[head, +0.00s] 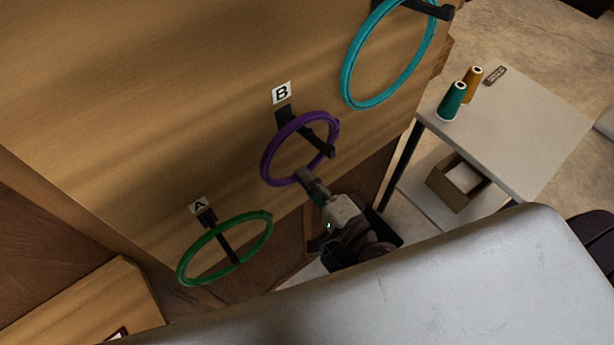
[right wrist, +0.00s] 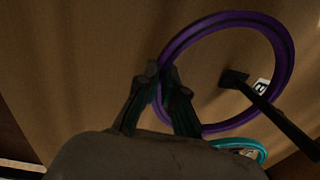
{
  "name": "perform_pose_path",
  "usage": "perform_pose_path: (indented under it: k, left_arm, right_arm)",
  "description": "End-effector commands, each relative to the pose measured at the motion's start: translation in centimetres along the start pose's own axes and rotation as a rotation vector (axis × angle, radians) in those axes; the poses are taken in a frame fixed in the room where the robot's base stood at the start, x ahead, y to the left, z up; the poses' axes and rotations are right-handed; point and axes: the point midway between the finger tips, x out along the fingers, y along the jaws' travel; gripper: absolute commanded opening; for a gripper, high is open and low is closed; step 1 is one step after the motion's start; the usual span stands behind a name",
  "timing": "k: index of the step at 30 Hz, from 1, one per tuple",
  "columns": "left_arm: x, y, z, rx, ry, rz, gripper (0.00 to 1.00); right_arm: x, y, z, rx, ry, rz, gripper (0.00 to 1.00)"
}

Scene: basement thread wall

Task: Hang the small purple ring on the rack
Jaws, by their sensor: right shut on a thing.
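The small purple ring (head: 267,160) is at the wooden board, by the black peg (head: 318,142) under label B. My right gripper (head: 306,181) is shut on the ring's lower edge. In the right wrist view the ring (right wrist: 289,62) shows between the fingertips (right wrist: 168,88). The peg (right wrist: 262,100) starts from its mount inside the ring's outline and crosses in front of the ring's rim, so the ring appears to be around the peg. The rack is the board (head: 130,90) with its pegs. My left gripper is not in view.
A green ring (head: 184,262) hangs on the peg under label A. A larger teal ring (head: 348,75) hangs on the upper peg (head: 430,9). At right, a pale table (head: 530,125) holds a green spool (head: 452,101) and an orange spool (head: 472,83), with a box (head: 450,190) below.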

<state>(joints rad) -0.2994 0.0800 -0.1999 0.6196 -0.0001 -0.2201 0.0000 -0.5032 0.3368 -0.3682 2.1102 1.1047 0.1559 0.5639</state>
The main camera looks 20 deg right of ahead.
Motion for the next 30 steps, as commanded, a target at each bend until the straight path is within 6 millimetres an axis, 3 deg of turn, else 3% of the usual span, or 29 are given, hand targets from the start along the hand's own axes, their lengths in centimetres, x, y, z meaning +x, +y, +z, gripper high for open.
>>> perform_pose_path:
  k: [6, 7, 12, 18, 20, 30]
  left_arm:
    - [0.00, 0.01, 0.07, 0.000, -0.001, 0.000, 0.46]
    - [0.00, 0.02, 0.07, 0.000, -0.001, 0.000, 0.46]
    - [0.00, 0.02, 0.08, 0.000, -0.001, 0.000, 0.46]
    - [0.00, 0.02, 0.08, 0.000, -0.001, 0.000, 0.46]
    - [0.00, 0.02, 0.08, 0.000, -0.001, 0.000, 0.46]
    - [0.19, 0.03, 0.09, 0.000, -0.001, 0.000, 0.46]
  right_arm:
    - [-0.01, -0.01, -0.01, 0.000, 0.000, 0.000, 0.00]
    - [-0.01, -0.02, -0.01, 0.000, 0.000, 0.000, 0.10]
    - [-0.01, -0.01, -0.01, 0.000, 0.000, 0.000, 0.36]
    - [-0.01, -0.01, -0.01, 0.000, 0.000, 0.000, 0.36]
    - [-0.02, 0.01, 0.00, 0.000, 0.000, 0.000, 0.46]
    - [-0.41, 0.13, -0.01, -0.001, 0.000, 0.002, 0.46]
